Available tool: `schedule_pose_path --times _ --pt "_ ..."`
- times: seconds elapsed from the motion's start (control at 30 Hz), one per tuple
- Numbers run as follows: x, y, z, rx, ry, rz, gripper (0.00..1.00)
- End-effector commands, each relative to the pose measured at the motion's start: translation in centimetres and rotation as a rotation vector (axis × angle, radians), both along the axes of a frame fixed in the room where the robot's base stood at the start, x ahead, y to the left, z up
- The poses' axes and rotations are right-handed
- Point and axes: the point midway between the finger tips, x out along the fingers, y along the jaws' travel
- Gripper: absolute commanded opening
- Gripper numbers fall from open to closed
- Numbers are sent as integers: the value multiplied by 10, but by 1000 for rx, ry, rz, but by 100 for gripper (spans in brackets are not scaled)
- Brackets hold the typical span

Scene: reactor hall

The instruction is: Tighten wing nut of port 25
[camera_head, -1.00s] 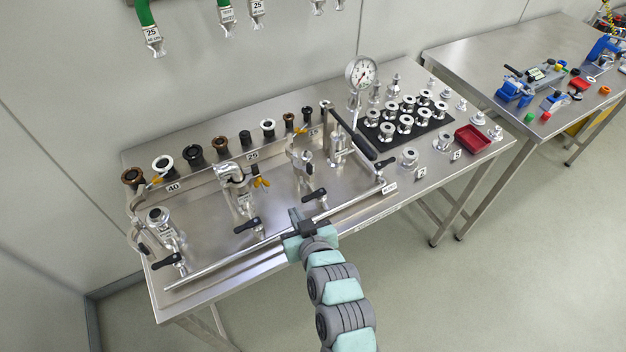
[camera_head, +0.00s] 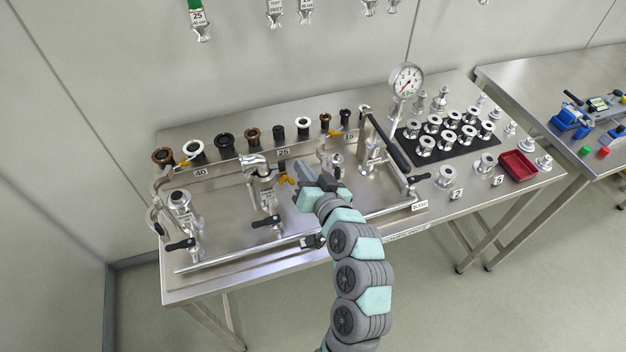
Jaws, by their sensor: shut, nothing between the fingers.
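The middle port (camera_head: 267,200), in front of the sign 25 (camera_head: 283,152), is a metal fitting with a clamp (camera_head: 257,165) around its top. An orange wing nut (camera_head: 288,180) sticks out on the clamp's right side. My gripper (camera_head: 299,170) is shut and empty, just right of the wing nut in the picture. Its fingers point up and left. I see a narrow space between fingers and wing nut, but cannot tell their depth apart. The gripper and arm hide part of the bench and the lower part of the port to the right.
The left port (camera_head: 181,205) stands by the sign 40 (camera_head: 201,172). Black-handled valves (camera_head: 266,221) and a long pipe (camera_head: 240,258) run along the front. A lever with a black handle (camera_head: 392,146), a gauge (camera_head: 406,80) and a red tray (camera_head: 517,165) lie to the right.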

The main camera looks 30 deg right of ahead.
Motion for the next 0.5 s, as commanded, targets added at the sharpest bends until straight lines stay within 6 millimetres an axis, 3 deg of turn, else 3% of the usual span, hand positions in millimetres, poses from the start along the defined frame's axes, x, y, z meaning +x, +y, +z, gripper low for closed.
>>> schedule_pose_path --times 0.03,0.17,0.5 --pt "-1 6 -13 5 8 2 0" --pt "-1 13 -28 5 11 2 0" --pt "0 16 -35 2 7 0 0"
